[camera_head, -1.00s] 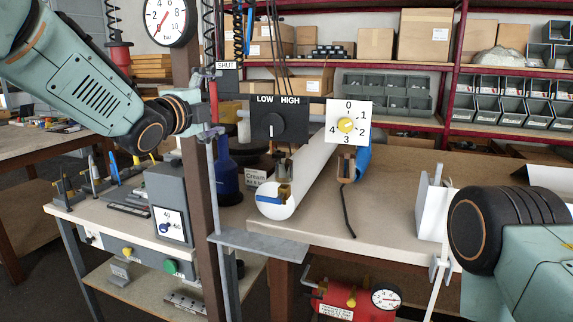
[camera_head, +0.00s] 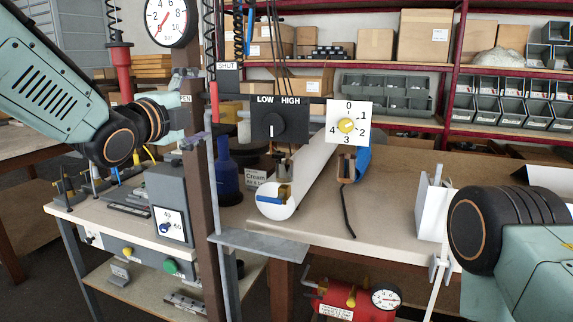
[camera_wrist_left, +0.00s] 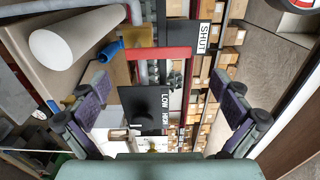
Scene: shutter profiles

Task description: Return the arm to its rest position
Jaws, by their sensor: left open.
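My left arm comes in from the left in the head view, with its wrist and left gripper (camera_head: 180,122) just left of the brown post (camera_head: 200,180).
A pressure gauge (camera_head: 170,18) tops the post; a red handle (camera_head: 214,101) hangs beside it. The LOW/HIGH switch (camera_head: 279,122) and a numbered dial (camera_head: 347,122) are to the right. A white tube (camera_head: 312,165) lies above the bench (camera_head: 385,220). A grey box (camera_head: 170,190) stands below my left wrist.

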